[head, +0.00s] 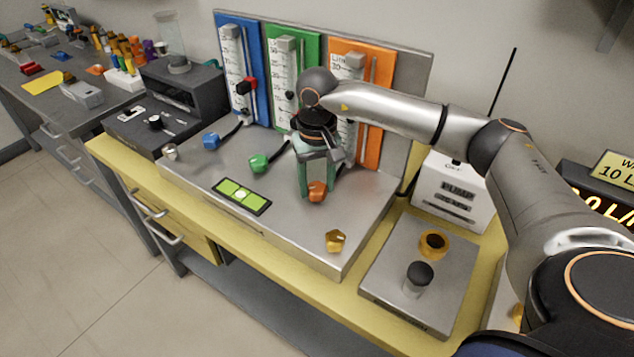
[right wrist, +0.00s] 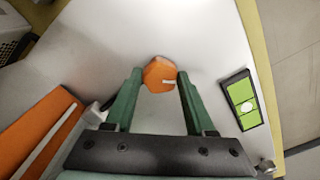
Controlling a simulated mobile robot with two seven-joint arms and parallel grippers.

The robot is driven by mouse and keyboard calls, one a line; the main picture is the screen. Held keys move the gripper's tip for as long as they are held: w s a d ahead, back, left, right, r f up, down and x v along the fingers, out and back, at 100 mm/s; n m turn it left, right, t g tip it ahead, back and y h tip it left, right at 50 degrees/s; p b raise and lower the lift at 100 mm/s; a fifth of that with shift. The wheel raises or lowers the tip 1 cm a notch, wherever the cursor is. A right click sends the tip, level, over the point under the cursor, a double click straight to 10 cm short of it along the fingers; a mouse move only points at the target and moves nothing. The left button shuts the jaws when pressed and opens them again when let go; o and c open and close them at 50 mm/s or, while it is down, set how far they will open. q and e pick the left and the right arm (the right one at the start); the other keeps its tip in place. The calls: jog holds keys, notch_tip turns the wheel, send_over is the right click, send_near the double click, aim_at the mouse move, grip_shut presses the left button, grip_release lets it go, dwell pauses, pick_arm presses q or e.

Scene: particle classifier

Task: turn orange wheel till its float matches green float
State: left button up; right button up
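The orange wheel (head: 317,191) sits on the grey bench panel, below the orange flowmeter board (head: 372,150). My right gripper (head: 318,182) reaches down over it. In the right wrist view the orange wheel (right wrist: 160,75), with a white mark, lies between the two green fingertips, which appear to touch both its sides. The green board (head: 309,55) carries a tube with a small dark float (head: 291,95) low on it. My arm covers much of the orange board's tube, and I cannot make out its float. My left gripper is not in view.
A green wheel (head: 259,162), a blue wheel (head: 211,141) and a brass knob (head: 335,240) stand on the panel. A green level display (head: 242,196) lies left of the gripper. A white pump box (head: 453,190) stands at right.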

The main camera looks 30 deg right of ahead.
aim_at(317, 186)
jog(key=o, duration=0.4)
jog(key=shift+r, duration=0.15)
notch_tip(317, 186, up, 12)
jog(key=shift+r, duration=0.15)
dwell(0.7)
